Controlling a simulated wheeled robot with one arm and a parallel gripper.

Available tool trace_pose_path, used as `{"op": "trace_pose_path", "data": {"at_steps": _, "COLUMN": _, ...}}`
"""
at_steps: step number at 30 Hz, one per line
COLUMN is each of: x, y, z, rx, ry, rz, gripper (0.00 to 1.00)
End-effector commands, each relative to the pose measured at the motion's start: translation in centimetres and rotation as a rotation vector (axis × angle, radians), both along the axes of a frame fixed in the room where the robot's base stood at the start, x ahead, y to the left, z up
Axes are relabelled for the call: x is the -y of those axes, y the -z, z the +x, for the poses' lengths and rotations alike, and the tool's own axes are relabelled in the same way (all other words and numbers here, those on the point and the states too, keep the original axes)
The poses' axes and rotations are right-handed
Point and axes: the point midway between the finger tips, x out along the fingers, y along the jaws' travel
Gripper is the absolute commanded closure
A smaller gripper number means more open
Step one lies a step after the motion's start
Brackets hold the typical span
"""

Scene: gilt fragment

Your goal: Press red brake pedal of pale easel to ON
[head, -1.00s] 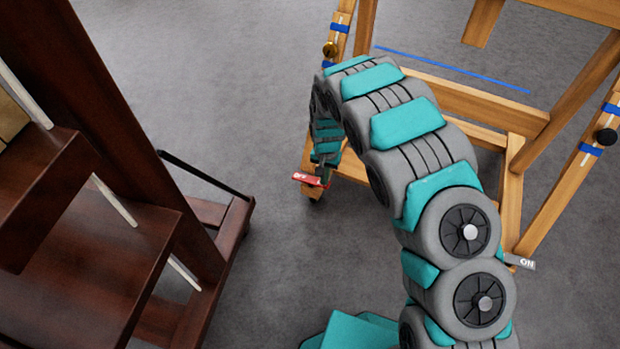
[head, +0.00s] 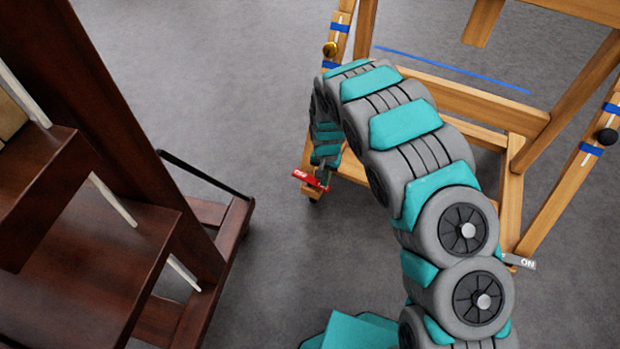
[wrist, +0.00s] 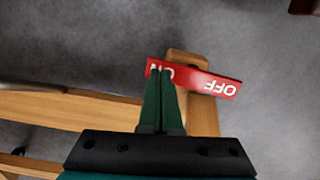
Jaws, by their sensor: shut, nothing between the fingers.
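The pale easel (head: 510,200) is light wood with blue tape bands. Its red brake pedal (head: 300,175) sits at the foot of its left leg and slopes down to the right, with OFF on its left end. In the wrist view the red pedal (wrist: 205,80) shows OFF at the right and a partly covered ON at the left. My gripper (wrist: 160,72) is shut and empty, its dark green fingertips over the ON end and seemingly touching it. In the head view my gripper (head: 324,172) is partly hidden by my arm.
A grey pedal (head: 520,262) marked ON is at the easel's right foot. A dark wooden easel (head: 130,150) with shelves and a black bar stands at the left. Bare grey floor (head: 250,270) lies between the two easels.

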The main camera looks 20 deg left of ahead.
Motion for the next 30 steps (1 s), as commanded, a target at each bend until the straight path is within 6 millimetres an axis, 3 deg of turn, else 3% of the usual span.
{"op": "trace_pose_path", "data": {"at_steps": 30, "x": 0.0, "y": -6.9, "z": 0.0, "rx": 0.001, "ry": 0.000, "rz": 0.001, "gripper": 1.00}}
